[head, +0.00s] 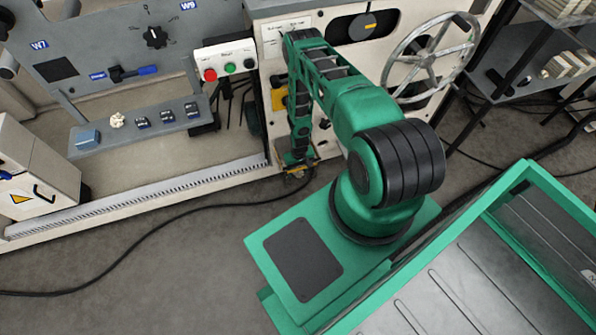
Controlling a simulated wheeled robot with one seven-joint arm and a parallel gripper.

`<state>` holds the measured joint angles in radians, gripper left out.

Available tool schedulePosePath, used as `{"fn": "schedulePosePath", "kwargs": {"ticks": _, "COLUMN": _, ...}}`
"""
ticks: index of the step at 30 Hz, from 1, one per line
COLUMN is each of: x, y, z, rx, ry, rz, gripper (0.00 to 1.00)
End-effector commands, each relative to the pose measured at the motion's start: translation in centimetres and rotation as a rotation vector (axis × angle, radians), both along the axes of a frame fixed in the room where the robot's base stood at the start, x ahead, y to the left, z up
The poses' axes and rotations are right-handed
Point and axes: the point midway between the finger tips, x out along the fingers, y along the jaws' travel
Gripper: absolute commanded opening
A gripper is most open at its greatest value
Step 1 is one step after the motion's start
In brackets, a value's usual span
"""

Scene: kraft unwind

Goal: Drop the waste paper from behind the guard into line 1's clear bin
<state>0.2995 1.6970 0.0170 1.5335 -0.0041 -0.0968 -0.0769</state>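A small crumpled cream-white piece (117,120) lies on the grey ledge (150,137) at the left, between a blue block and some small dark-blue pieces. I cannot tell if it is the waste paper. A white box-like cover (38,175) with a black handle and a yellow warning triangle stands at the left edge; it may be the guard, and what is behind it is hidden. I see no clear bin. My gripper (298,173) hangs low in front of the machine's white panel, well right of the ledge. Its fingers are too small to read.
A control box (225,62) with red, green and black buttons sits above the ledge. A handwheel (432,58) is on the machine at right. A black shelf rack (530,75) stands far right. A black cable (150,235) crosses the otherwise open grey floor.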

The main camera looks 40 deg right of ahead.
Motion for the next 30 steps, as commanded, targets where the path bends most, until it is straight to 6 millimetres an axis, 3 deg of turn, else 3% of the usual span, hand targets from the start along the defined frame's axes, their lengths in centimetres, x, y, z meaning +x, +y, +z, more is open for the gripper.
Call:
{"fn": "schedulePosePath", "kwargs": {"ticks": 8, "x": 0.0, "y": 0.0, "z": 0.1, "rx": 0.0, "ry": 0.0, "rz": 0.0, "gripper": 0.56}}
{"fn": "schedulePosePath", "kwargs": {"ticks": 13, "x": 0.1, "y": 0.0, "z": 1.3, "rx": 0.001, "ry": -0.001, "rz": 0.0, "gripper": 0.56}}
{"fn": "schedulePosePath", "kwargs": {"ticks": 30, "x": 0.1, "y": -0.2, "z": 11.1, "rx": -0.001, "ry": -0.002, "rz": 0.001, "gripper": 0.56}}
